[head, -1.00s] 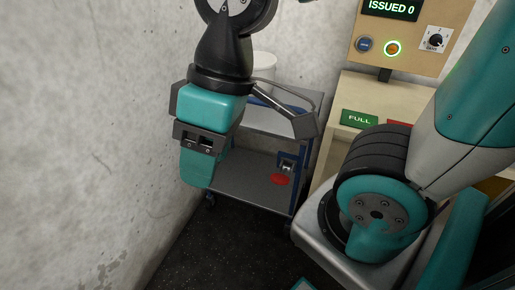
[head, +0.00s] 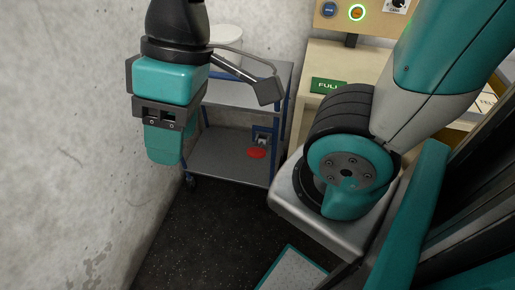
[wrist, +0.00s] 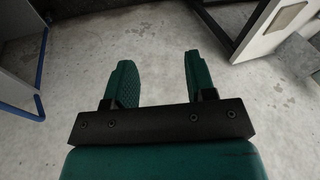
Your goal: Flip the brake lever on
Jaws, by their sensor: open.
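A red lever-like part (head: 257,153), which looks like the brake lever, sits low on the cart's right side, by a small grey bracket (head: 262,138). It is small, and I cannot tell its on or off position. The cart (head: 222,160) has grey shelves and blue posts. My gripper (head: 163,145) hangs at the left of the head view, in front of the wall and left of the lever, apart from it. In the wrist view my gripper (wrist: 157,75) shows two teal fingers spread apart with bare floor between them. The lever is not seen there.
A white drum (head: 227,40) stands on the cart's upper shelf. A beige cabinet (head: 325,60) with a green FULL sign (head: 328,86) stands to the right. A concrete wall (head: 60,130) is close at left. Dark floor (head: 210,240) in front of the cart is clear.

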